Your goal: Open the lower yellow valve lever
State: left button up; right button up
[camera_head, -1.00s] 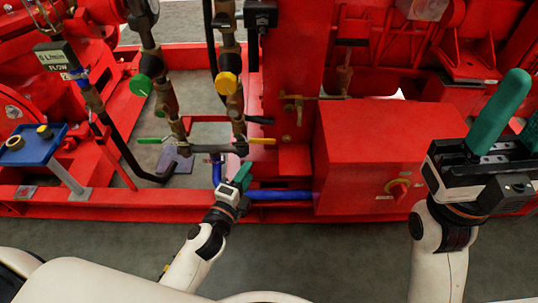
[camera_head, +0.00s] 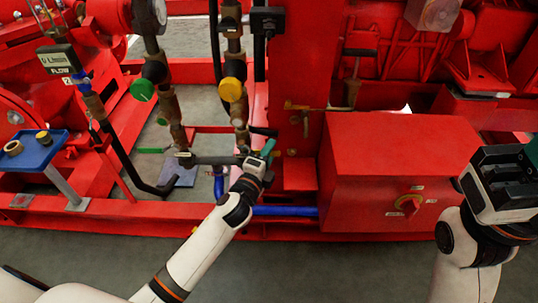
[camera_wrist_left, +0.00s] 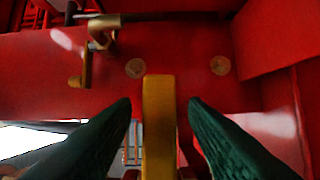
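The lower yellow valve lever (camera_wrist_left: 159,125) stands upright in the middle of the left wrist view. My left gripper (camera_wrist_left: 160,104) is open, with one green finger on each side of the lever and a narrow gap on both sides. In the head view the left gripper (camera_head: 267,148) is at the right end of the low pipe assembly and hides the lever there. My right gripper (camera_head: 532,150) is at the right edge of the head view, partly cut off, far from the lever; its finger opening is not clear.
A round yellow handle (camera_head: 231,90) and a round green handle (camera_head: 143,90) sit on the upright pipes above. A green lever (camera_head: 152,150) is to the left. A red box with a rotary switch (camera_head: 407,206) stands right of the left gripper. A brass valve (camera_wrist_left: 104,30) is near the lever.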

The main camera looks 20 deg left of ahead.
pick_arm(q)
jog(key=shift+w, duration=0.2)
grip_shut()
